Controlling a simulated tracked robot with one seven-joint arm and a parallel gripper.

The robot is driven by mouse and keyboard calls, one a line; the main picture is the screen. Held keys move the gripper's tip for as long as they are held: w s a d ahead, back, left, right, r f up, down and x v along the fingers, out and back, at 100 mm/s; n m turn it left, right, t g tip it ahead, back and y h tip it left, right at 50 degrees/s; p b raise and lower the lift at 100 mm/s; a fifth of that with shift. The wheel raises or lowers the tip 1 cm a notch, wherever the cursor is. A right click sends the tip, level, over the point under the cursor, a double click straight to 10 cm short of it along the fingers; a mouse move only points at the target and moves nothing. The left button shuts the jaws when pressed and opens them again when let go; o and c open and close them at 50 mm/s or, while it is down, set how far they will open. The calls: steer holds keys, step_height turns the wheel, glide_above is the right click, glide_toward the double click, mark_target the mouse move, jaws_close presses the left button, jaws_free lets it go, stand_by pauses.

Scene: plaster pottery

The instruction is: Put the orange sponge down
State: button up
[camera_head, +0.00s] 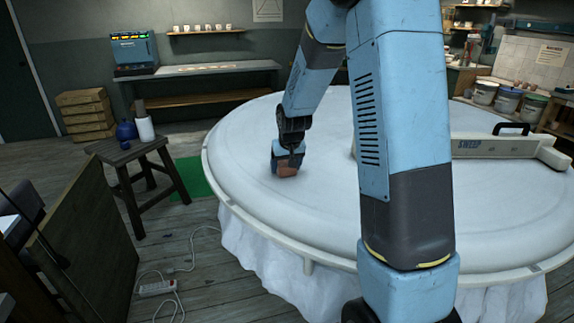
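The orange sponge (286,170) is a small orange-brown block at the left part of the large white round plaster surface (256,205). My gripper (286,160) points down over it, its fingers at the sponge's upper part and sides. The gripper appears shut on the sponge; the fingertips are small and partly hidden. The sponge is at or very near the surface, and I cannot tell whether it touches.
A long pale bar marked SWEEP (490,146) lies across the right of the round surface. A dark stool (128,155) with a blue pot and white bottle stands left. The surface in front of the sponge is clear. My arm hides the middle.

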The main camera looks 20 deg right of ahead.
steer(key=shift+o, duration=1.4)
steer(key=shift+f, duration=0.1)
steer(key=shift+s+a, duration=0.1)
steer(key=v, duration=1.2)
steer(key=s+r, duration=0.3)
steer(key=s, duration=0.7)
steer(key=s+r, duration=0.4)
steer(key=s, duration=0.6)
steer(key=s+r+t, duration=0.1)
steer(key=s+r, duration=0.2)
steer(key=s, duration=0.7)
steer(key=shift+s+d+r, duration=0.15)
steer(key=shift+d+r, duration=0.05)
steer(key=shift+d, duration=0.1)
